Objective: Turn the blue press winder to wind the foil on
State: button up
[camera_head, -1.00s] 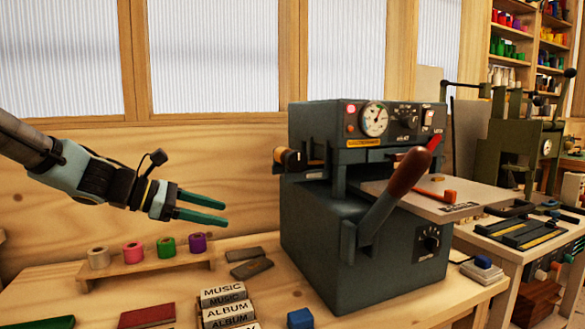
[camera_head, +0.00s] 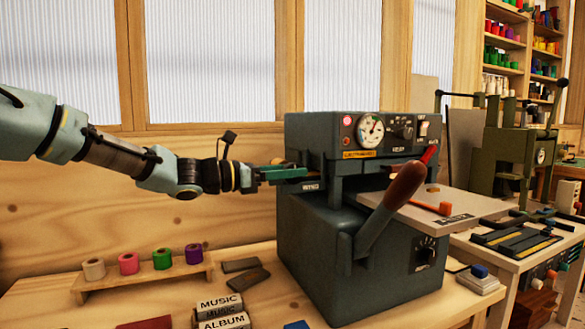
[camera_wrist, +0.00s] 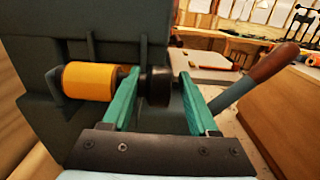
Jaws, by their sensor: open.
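The dark blue-grey press (camera_head: 370,235) stands on the bench, with its brown-handled lever (camera_head: 405,185) on the front. In the wrist view, a gold foil roll (camera_wrist: 90,82) sits on a spindle at the press's side. A black winder knob (camera_wrist: 158,92) is at the spindle's end, to the right of the roll. My gripper (camera_head: 283,172) reaches in from the left at the press's upper left side. Its green fingers are open, one on each side of the black knob, in the wrist view (camera_wrist: 158,74). I cannot tell whether they touch it. The gripper hides the roll in the head view.
A wooden rack (camera_head: 140,280) with several coloured foil rolls stands on the bench at left. Dark blocks (camera_head: 247,279) and labelled spines (camera_head: 220,310) lie near the press. A second press (camera_head: 515,160) stands at right. Wall and windows are behind my arm.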

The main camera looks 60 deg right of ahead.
jog(key=shift+s+d, duration=0.2)
jog(key=shift+d, duration=0.1)
jog(key=shift+c, duration=0.2)
grip_shut()
